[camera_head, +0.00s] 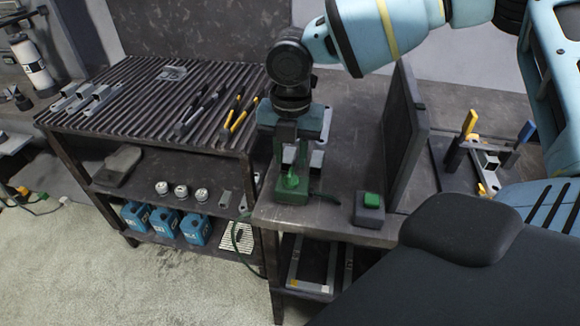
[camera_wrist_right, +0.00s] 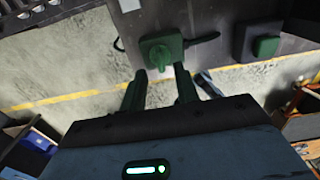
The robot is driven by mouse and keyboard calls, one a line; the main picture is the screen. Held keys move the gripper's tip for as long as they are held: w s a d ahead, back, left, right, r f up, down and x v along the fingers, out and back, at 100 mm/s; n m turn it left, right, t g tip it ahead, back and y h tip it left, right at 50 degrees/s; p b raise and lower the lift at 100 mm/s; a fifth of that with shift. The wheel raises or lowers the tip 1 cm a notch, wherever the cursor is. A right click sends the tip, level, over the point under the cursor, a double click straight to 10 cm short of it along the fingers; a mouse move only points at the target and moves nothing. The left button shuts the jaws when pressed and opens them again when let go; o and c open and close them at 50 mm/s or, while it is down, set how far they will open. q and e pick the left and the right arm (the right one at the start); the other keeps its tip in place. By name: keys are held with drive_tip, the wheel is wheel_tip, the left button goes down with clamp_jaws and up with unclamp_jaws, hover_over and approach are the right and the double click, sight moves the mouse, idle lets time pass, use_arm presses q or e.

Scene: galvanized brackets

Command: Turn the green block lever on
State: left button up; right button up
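The green block lever (camera_head: 292,188) stands on the dark bench top near its left front corner, below my right gripper. In the right wrist view the green block (camera_wrist_right: 160,46) lies just ahead of the fingertips, and a small green knob or handle on it points toward the gap between them. My right gripper (camera_head: 293,158) reaches down over the block. In the right wrist view its two green fingers (camera_wrist_right: 159,75) are apart, with nothing clearly held. Whether a finger touches the lever cannot be told. My left gripper is not in view.
A grey box with a green button (camera_head: 370,200) stands right of the lever, beside an upright dark panel (camera_head: 402,130). A slatted rack (camera_head: 140,95) with brackets and yellow-handled tools is at left. Blue boxes (camera_head: 165,222) sit on its lower shelf. A dark cable lies by the block.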

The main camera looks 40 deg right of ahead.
sight(291, 171)
drive_tip(key=shift+f, duration=2.05)
clamp_jaws()
